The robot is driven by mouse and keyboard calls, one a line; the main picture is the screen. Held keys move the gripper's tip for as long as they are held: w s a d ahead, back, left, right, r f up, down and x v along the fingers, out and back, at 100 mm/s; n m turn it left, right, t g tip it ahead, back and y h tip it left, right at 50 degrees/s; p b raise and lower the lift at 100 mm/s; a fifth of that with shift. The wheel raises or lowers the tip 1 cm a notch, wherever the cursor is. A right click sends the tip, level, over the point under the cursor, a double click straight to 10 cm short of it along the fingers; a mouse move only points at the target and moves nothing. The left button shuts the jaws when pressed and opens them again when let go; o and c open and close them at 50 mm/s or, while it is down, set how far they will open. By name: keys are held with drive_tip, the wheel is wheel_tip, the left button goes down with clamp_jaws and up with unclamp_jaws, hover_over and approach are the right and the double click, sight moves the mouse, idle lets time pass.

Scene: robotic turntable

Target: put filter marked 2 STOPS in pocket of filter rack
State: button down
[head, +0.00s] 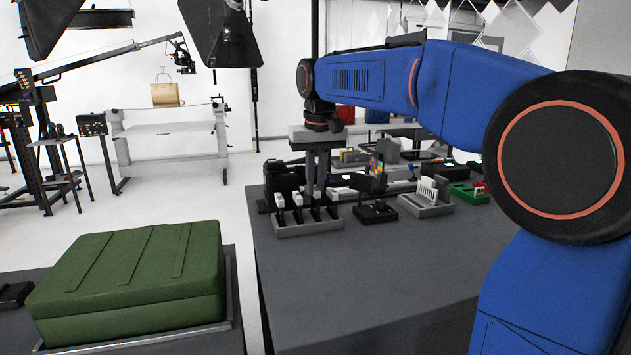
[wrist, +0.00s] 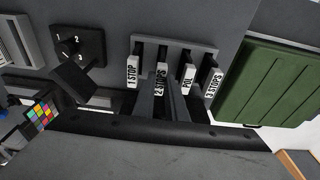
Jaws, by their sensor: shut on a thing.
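The filter marked 2 STOPS (wrist: 161,83) stands in a grey slotted base (wrist: 205,45), between filters marked 1 STOP (wrist: 133,70) and POL (wrist: 188,76). A filter marked 3 STOPS (wrist: 213,84) is at the right end. In the head view the same base (head: 308,228) sits near the table's left edge, its white tabs upright. My gripper (wrist: 166,95) points down over it and is shut on the 2 STOPS filter; its fingers hide part of that filter. The gripper also shows in the head view (head: 315,192). Whether this filter is seated or slightly raised, I cannot tell.
A grey tray with upright white pieces (head: 427,207) stands to the right, past a black block (head: 375,211) marked with numbers. A colour chart (wrist: 39,114) is nearby. A green case (head: 130,280) is left, across a gap. The table's front (head: 370,280) is clear.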

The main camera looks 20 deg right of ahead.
drive_tip(key=shift+f, duration=0.55)
drive_tip(key=c, duration=1.7)
unclamp_jaws()
drive_tip(key=s+r, duration=0.1)
drive_tip(key=r, duration=1)
drive_tip(key=s+r, duration=0.1)
drive_tip(key=r, duration=0.5)
drive_tip(key=shift+s+r, duration=0.1)
drive_tip(key=shift+s, duration=0.2)
